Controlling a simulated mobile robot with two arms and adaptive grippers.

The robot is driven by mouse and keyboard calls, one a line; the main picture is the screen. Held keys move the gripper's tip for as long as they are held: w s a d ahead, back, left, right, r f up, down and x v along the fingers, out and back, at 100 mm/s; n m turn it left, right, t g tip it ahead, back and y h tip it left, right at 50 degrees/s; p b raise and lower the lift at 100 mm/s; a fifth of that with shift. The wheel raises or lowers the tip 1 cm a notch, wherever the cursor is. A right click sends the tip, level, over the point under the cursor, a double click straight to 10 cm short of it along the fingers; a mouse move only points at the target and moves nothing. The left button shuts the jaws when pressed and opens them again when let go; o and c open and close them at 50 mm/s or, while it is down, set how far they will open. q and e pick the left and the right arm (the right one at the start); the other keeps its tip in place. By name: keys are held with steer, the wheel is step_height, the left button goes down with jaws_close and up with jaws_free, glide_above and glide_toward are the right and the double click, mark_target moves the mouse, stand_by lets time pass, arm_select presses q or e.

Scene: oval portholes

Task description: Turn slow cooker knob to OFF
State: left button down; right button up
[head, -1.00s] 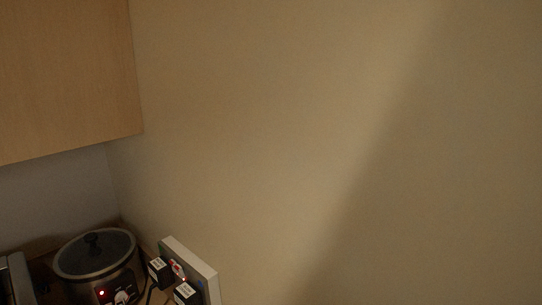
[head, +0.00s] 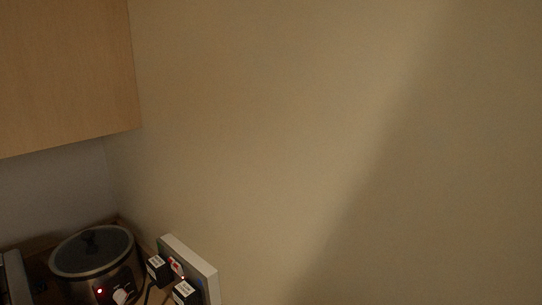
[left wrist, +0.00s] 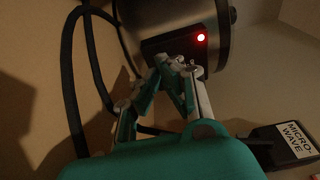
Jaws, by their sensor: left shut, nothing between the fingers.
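The slow cooker (head: 93,252), with a dark lid and a metal body, stands at the bottom left of the head view. Its red light (head: 99,291) is lit, and a white knob (head: 121,296) shows just to the right of it. In the left wrist view the cooker's dark front panel and red light (left wrist: 200,37) are close ahead. My left gripper (left wrist: 172,64) is shut and empty, its fingertips at the panel beside the light. The fingers largely hide the knob there, so I cannot tell its setting or whether they touch it. My right gripper is not in view.
A socket box (head: 190,259) with labelled plugs stands by the wall, close right of the cooker. A plug marked MICROWAVE (left wrist: 293,141) and dark cables (left wrist: 70,75) lie around my left gripper. A wooden cabinet (head: 65,75) hangs above the cooker.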

mark_target(122, 296)
arm_select(q)
steer(key=s+d, duration=0.1)
steer(key=d, duration=0.1)
steer(key=s+d+b, duration=0.1)
steer(key=shift+s+d+r, duration=0.1)
steer(key=shift+s+r, duration=0.15)
steer(key=shift+s, duration=0.05)
steer(key=shift+r+p, duration=0.4)
steer(key=shift+p, duration=0.1)
steer(key=r+m+p, duration=0.1)
steer(key=m+p, duration=0.1)
steer(key=p, duration=0.1)
steer(key=d+r+m+g+p, duration=0.1)
steer(key=r+p, duration=0.1)
steer(key=p, duration=0.1)
steer(key=shift+w+d+r+m, duration=0.1)
steer(key=shift+w+d+m, duration=0.05)
steer(key=shift+m, duration=0.25)
steer(key=shift+w+d+r+m+g+p, duration=0.15)
steer(key=shift+m+g+p, duration=0.2)
steer(key=shift+m, duration=0.25)
steer(key=shift+w+a, duration=0.3)
steer(key=shift+a, duration=0.2)
steer(key=shift+w+a+p, duration=0.25)
steer(key=shift+w+a, duration=0.65)
steer(key=shift+a, duration=0.25)
steer(key=shift+w+a+p, duration=0.25)
steer(key=shift+w+a, duration=0.6)
steer(key=shift+a, duration=0.25)
